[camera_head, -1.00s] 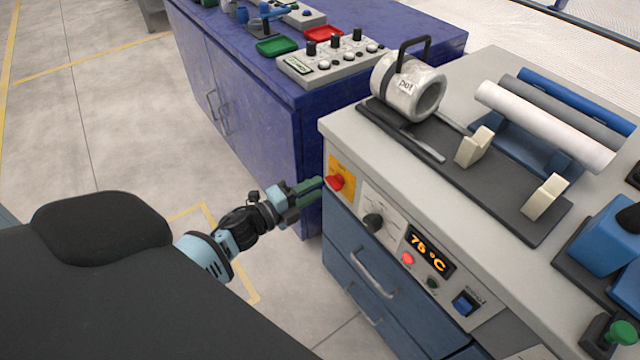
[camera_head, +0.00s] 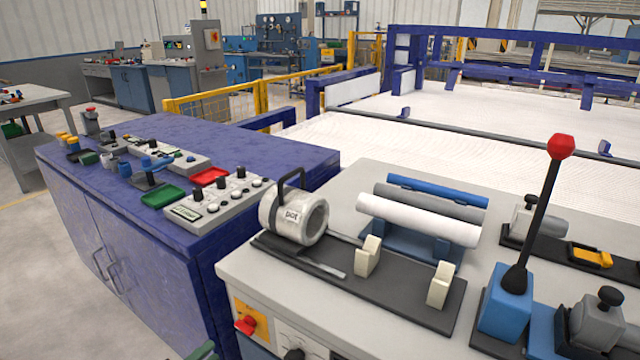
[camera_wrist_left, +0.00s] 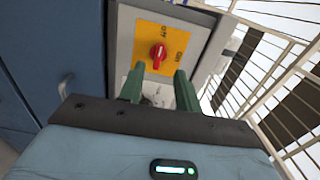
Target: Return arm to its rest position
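My left gripper (camera_wrist_left: 159,70) shows in the left wrist view with its two green fingers apart and nothing between them. It faces the red knob (camera_wrist_left: 158,54) on its yellow plate; whether it touches the knob cannot be told from this view. In the head view only a small green tip of the left gripper (camera_head: 203,351) shows at the bottom edge, left of and below the red knob (camera_head: 245,325). The rest of my left arm is out of that view. My right gripper is not in view.
A blue cabinet (camera_head: 150,225) with control boxes stands to the left.

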